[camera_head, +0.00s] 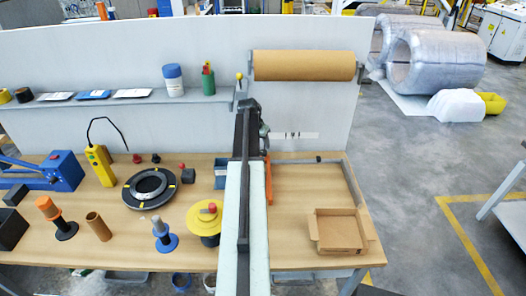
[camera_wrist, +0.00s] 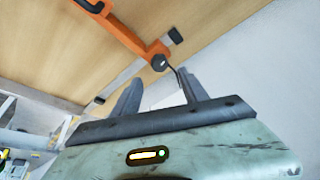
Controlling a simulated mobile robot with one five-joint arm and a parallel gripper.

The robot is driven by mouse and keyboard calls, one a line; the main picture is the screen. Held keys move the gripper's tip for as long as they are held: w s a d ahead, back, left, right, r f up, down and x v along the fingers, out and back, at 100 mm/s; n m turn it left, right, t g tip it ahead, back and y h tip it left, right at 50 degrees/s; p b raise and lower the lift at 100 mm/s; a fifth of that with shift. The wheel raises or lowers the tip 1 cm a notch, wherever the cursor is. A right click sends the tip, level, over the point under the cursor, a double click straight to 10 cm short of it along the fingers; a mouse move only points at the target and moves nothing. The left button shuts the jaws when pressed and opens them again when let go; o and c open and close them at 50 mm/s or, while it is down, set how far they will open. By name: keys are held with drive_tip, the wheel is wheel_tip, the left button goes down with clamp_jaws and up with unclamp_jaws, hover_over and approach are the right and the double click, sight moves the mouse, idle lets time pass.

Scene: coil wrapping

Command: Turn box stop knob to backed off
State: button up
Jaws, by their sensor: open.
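A small round black knob with a pale mark (camera_wrist: 159,62) shows in the wrist view, by the end of an orange bar (camera_wrist: 130,32). I take it for the box stop knob; its setting is too small to read. My gripper (camera_wrist: 161,77) is open, with its two grey fingers pointing toward the knob. The knob appears just beyond and between the fingertips, and I cannot tell whether they touch it. In the head view the orange bar (camera_head: 268,182) stands right of my arm, which hides part of the bench there. The knob is not clear in that view.
An open cardboard box (camera_head: 340,232) sits at the bench's right front, beside a metal rail (camera_head: 356,185). A brown paper roll (camera_head: 304,66) hangs at the back panel. A yellow-flanged spool (camera_head: 205,220) and black ring (camera_head: 150,187) stand left of my arm.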

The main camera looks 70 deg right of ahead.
sight(264, 151)
drive_tip(key=b+x, duration=0.6)
drive_tip(key=x, duration=0.1)
drive_tip(key=shift+f, duration=0.3)
drive_tip(key=shift+r, duration=0.15)
